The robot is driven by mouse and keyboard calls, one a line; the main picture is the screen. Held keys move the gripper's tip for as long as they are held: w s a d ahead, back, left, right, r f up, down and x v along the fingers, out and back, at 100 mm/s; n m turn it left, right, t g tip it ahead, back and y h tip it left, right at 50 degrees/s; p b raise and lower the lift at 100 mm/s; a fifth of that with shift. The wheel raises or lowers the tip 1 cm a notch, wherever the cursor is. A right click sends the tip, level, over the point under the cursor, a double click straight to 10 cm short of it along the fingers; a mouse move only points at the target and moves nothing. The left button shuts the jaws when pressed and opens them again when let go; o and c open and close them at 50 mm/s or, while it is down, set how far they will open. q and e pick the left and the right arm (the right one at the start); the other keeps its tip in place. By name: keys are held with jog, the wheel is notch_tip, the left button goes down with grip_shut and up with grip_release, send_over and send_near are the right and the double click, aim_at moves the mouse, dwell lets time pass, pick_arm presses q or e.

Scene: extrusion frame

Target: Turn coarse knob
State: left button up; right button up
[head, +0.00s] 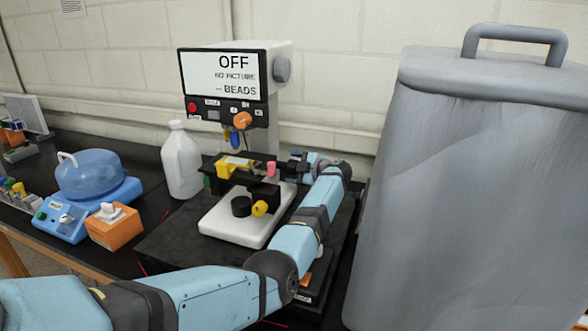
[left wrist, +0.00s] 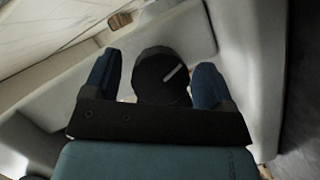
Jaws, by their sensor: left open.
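A round black knob (left wrist: 158,72) with a short white mark on its face shows in the left wrist view, against a pale grey body. My left gripper (left wrist: 156,84) is open, with one dark blue finger on each side of the knob. I cannot tell whether the fingers touch it. In the head view, my left gripper (head: 292,167) is at the right side of the white microscope (head: 274,108), pointing left. This knob is not clearly visible there, near the gripper. My right gripper is not in view.
The microscope's white base (head: 228,224) carries a black knob (head: 241,206) and a yellow knob (head: 260,208). Its screen (head: 222,74) reads OFF. A white jug (head: 181,162) stands to its left. A large grey covered object (head: 455,190) stands close at right.

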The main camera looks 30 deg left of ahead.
pick_arm(q)
jog(key=v, duration=0.7)
jog(key=shift+b, duration=0.45)
jog(key=shift+d+r, duration=0.1)
jog(key=shift+d, duration=0.05)
